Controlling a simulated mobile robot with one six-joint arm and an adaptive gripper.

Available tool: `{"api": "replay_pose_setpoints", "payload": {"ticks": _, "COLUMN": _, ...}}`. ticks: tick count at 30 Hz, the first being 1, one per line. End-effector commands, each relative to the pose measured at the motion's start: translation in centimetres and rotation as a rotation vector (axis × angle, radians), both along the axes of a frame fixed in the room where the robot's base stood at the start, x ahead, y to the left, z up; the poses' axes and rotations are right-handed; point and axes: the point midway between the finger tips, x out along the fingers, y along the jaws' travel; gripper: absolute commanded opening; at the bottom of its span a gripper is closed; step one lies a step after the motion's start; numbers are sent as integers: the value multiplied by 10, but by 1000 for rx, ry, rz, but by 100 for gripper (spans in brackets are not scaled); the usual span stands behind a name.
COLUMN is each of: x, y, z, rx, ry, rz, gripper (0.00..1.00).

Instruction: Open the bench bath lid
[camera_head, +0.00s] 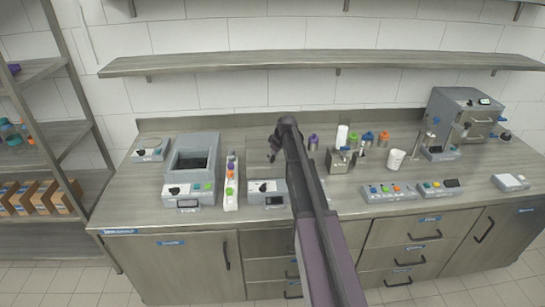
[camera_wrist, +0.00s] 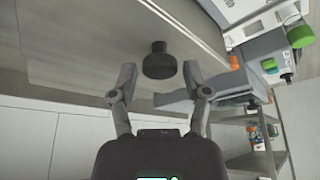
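In the wrist view my gripper (camera_wrist: 159,75) is open, with one finger on each side of the knob. I see a gap on both sides and cannot tell how deep the fingers reach.
A wall shelf (camera_head: 320,61) runs above the bench. Bottles, a white cup (camera_head: 395,160) and control boxes (camera_head: 388,192) stand to the right.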

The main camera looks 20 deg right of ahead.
Motion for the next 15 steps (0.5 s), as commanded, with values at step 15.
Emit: {"api": "replay_pose_setpoints", "payload": {"ticks": 15, "x": 21, "y": -6, "z": 0, "rx": 0, "ry": 0, "rz": 0, "gripper": 0}}
